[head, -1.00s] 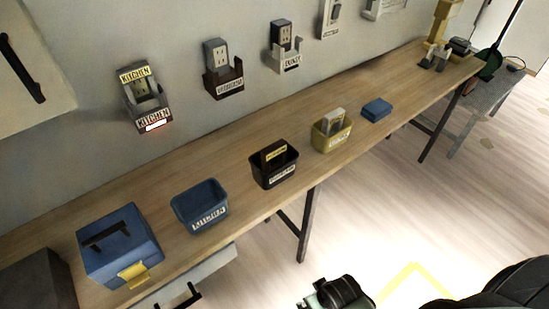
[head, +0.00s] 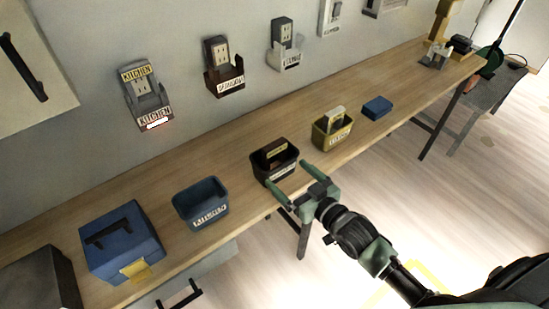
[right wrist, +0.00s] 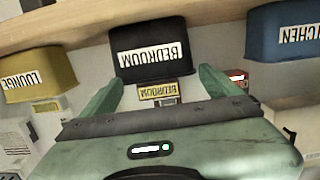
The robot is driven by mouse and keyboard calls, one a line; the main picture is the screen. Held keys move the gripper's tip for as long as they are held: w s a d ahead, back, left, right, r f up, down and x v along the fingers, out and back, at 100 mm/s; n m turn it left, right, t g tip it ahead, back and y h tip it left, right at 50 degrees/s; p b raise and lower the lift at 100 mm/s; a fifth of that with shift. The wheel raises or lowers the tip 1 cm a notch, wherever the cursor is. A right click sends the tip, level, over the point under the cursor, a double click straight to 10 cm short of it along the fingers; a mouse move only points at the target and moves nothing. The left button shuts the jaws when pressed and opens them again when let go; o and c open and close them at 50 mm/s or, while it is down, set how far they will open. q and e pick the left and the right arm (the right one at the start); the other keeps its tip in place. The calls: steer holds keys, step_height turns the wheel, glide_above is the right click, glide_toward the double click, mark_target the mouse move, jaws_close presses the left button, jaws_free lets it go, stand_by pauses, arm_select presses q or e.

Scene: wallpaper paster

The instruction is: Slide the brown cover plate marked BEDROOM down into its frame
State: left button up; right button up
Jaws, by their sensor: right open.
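The brown cover plate (head: 270,148) stands upright in the dark bin marked BEDROOM (head: 285,173), its top above the rim. Its label (right wrist: 158,91) shows upside down in the right wrist view, beyond the bin's front (right wrist: 150,33). The brown BEDROOM frame (head: 224,84) is on the wall around the lower part of a grey outlet, open at the top. My right gripper (head: 290,178) is open and empty at the front of the bin; in the right wrist view its fingers (right wrist: 160,90) spread to either side of the plate's label. My left gripper is not in view.
The blue KITCHEN bin (head: 202,204) and yellow LOUNGE bin (head: 332,131) flank the dark bin. A blue toolbox (head: 121,243) and small blue box (head: 377,107) are on the bench. KITCHEN (head: 150,105) and pale LOUNGE (head: 290,60) frames are on the wall.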

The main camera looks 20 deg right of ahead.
mark_target(277, 152)
steer(key=shift+w+d+r+t+y, duration=0.2)
steer(key=shift+w+r+t, duration=0.1)
steer(key=shift+r, duration=0.15)
steer(key=shift+w+d+r+t+y, duration=0.1)
steer(key=shift+w+d+r+t, duration=0.05)
steer(key=shift+w+r+t, duration=0.2)
steer(key=shift+w+a+r, duration=0.1)
steer(key=shift+w+r, duration=0.25)
steer(key=p+x, duration=0.1)
steer(key=x, duration=0.6)
steer(key=shift+f, duration=0.1)
steer(key=shift+c, duration=0.3)
steer(key=c, duration=1.4)
